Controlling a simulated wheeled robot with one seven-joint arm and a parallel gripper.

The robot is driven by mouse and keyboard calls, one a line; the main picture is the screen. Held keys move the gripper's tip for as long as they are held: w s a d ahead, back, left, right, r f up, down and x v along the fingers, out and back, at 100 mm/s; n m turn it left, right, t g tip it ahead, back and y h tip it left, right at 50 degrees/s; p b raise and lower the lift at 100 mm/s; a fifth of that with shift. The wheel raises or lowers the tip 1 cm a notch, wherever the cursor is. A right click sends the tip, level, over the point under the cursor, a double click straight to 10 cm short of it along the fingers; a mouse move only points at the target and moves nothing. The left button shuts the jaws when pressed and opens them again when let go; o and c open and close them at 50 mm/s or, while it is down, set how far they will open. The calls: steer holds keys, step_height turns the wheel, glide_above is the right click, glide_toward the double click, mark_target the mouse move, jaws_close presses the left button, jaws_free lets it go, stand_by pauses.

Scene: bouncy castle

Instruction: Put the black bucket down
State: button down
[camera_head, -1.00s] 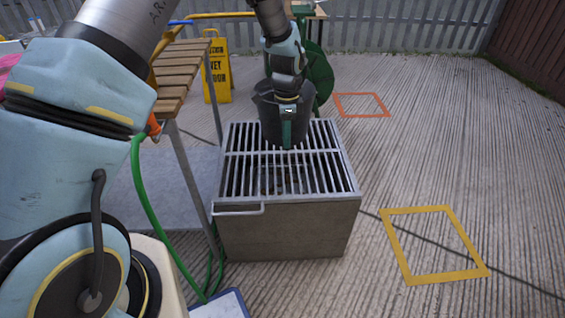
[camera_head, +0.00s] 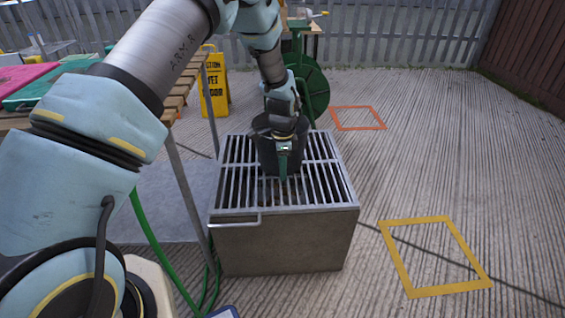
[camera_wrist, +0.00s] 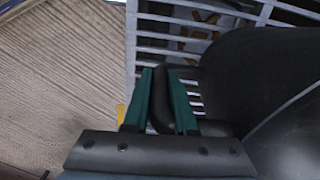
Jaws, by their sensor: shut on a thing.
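The black bucket (camera_head: 266,155) is upright over the middle of a metal grate (camera_head: 233,180) on top of a grey box-shaped stand. I cannot tell for sure whether its base touches the bars. My gripper (camera_head: 283,172) has green fingers and is at the bucket's near side. In the wrist view my gripper (camera_wrist: 160,85) is shut on a black rounded part of the bucket, perhaps its handle or rim. The bucket's dark body (camera_wrist: 245,75) fills the right side there and hides part of the grate (camera_wrist: 165,30).
A wooden slatted bench (camera_head: 180,90) stands at the left, with a green hose (camera_head: 150,235) below. A yellow wet-floor sign (camera_head: 213,88) and green hose reel (camera_head: 312,90) stand behind. Yellow (camera_head: 390,255) and orange (camera_head: 358,130) floor squares lie on open concrete at the right.

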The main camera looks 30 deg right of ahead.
steer(key=shift+w+f, duration=0.1)
steer(key=shift+f, duration=0.4)
steer(key=c, duration=1.2)
jaws_free()
steer(key=shift+f, duration=0.25)
steer(key=o, duration=0.5)
steer(key=shift+r, duration=0.1)
step_height(320, 180, up, 12)
steer(key=shift+r, duration=0.1)
